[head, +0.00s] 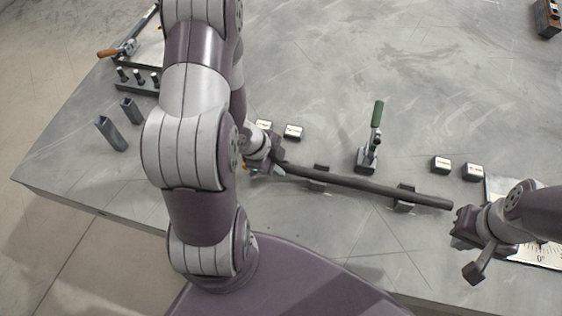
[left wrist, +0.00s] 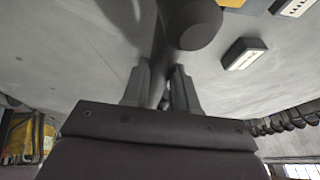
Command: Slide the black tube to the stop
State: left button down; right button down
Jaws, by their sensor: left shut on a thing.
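The black tube (head: 365,184) lies across dark support blocks on the grey table, running from my left gripper toward the right. My left gripper (head: 272,165) is at the tube's left end. In the left wrist view its two fingers (left wrist: 163,88) stand on either side of the tube (left wrist: 162,50) and are shut on it. My right gripper (head: 466,228) is just beyond the tube's right end, with a visible gap between them. Its fingers are too small to tell open from shut. A clamp with a green handle (head: 377,115) stands upright behind the tube. I cannot tell which part is the stop.
Small labelled blocks stand behind the tube, including one at the left (head: 294,131) and one at the right (head: 441,165). A white scale sheet (head: 540,256) lies under my right arm. The table's middle back is clear.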

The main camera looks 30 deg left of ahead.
pick_arm(q)
jog(key=c, duration=0.8)
grip_release()
jog(key=p+v, duration=0.7)
jog(key=v, duration=0.5)
jog(key=shift+s+a+r, duration=0.2)
jog(key=shift+s+r, duration=0.05)
jog(key=shift+r, duration=0.05)
